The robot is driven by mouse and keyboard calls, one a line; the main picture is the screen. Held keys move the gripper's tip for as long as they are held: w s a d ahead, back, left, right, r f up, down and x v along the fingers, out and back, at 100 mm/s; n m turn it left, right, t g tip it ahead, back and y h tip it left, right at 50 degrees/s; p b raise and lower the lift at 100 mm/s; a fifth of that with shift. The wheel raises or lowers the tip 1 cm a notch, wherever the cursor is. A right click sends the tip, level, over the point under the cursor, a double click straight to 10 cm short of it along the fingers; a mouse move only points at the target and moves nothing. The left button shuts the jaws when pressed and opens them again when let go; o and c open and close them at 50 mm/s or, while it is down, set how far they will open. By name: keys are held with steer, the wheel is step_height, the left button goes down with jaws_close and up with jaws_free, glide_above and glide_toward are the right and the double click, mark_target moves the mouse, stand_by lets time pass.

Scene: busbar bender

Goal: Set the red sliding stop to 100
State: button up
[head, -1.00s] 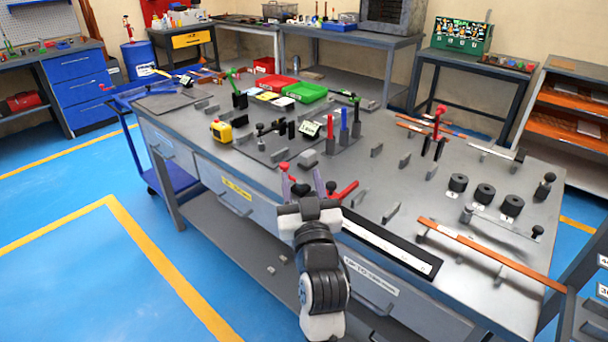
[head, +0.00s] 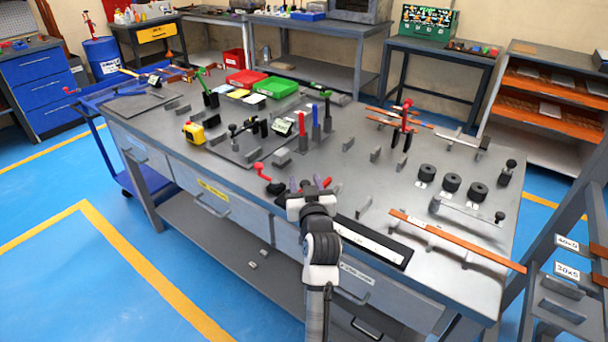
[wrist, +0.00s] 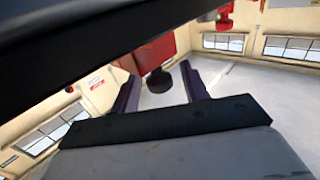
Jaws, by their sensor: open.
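In the wrist view, a red block with a round black knob under it (wrist: 150,56) shows between the two dark purple fingers of my gripper (wrist: 158,92). I take it for the red sliding stop; the fingers look apart, with no clear contact. In the head view, my gripper (head: 305,186) is open at the bench's front edge, and a small red part (head: 328,183) shows just beside its right finger. A black-framed white scale strip (head: 372,241) runs along the front edge to the right. Its marks are too small to read, and my gripper hides its left end.
A red-handled part (head: 262,171) stands just left of my gripper. A yellow tape measure (head: 194,132), black rollers (head: 451,182) and an orange bar (head: 455,241) lie on the grey bench (head: 330,160). In the wrist view, a dark bar (wrist: 70,45) crosses the upper left.

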steer(key=shift+w+a, duration=0.15)
steer(key=shift+w, duration=0.75)
jaws_close()
